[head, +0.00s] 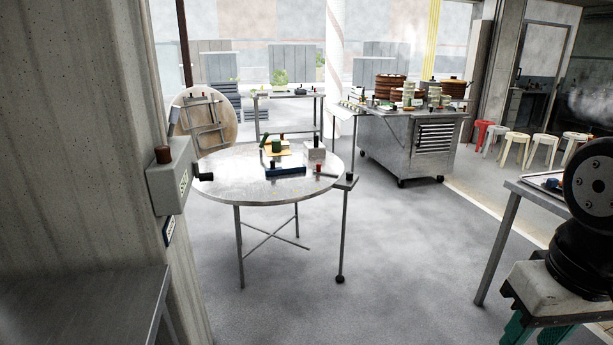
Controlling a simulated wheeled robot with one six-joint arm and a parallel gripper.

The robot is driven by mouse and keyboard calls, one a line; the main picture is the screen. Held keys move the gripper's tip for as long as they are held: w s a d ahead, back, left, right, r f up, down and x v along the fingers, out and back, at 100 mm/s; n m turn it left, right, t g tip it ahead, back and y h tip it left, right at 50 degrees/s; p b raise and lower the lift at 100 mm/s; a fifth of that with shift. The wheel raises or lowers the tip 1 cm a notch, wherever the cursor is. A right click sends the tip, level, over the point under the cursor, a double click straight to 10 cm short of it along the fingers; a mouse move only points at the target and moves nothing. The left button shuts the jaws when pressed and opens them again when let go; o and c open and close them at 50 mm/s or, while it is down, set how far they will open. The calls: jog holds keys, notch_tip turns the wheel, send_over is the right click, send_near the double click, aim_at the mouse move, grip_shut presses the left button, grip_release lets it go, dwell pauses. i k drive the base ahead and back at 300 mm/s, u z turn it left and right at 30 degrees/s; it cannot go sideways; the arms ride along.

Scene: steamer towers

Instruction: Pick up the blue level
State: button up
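A low, dark blue piece (287,170) with a small dark knob lies near the front of the round metal table (232,184). It is the clearest match for the blue level, but it is too small to tell exactly what it is. A small blue bit (553,184) also shows on the right-hand table. My gripper is out of view; only a black part of my own arm shows at the right edge, far from the round table.
A green item (276,146), a white block (315,151) and a small red piece (319,168) share the round table. A steel cart (398,145) with brown steamers (390,87) stands behind. A wall post (85,130) fills the left. The middle floor (400,250) is clear.

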aim_at(273, 170)
jog(key=u, duration=0.05)
jog(key=i, duration=2)
jog(key=u, duration=0.45)
jog(key=i, duration=1.75)
jog(key=u, duration=0.3)
